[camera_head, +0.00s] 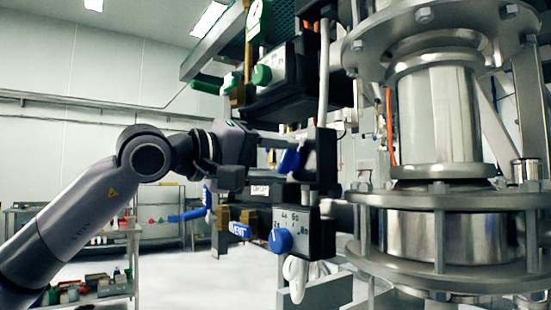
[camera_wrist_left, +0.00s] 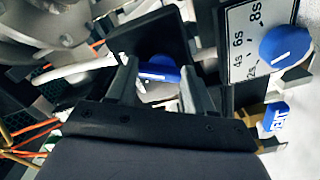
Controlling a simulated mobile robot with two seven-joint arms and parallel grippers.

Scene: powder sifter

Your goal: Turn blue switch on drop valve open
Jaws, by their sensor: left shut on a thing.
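The blue switch (camera_head: 290,161) sits on a black block in the middle of the head view, partly hidden by my gripper. In the left wrist view the blue switch (camera_wrist_left: 160,68) shows between my two fingers, with a pale stripe on it. My left gripper (camera_head: 281,143) reaches in from the left and is shut on the switch. In the left wrist view the fingertips of my left gripper (camera_wrist_left: 158,77) stand on either side of it. The switch's exact angle is hard to tell. My right gripper is not in view.
Above is a box with a green knob (camera_head: 262,75). The steel sifter column (camera_head: 437,120) stands close on the right.

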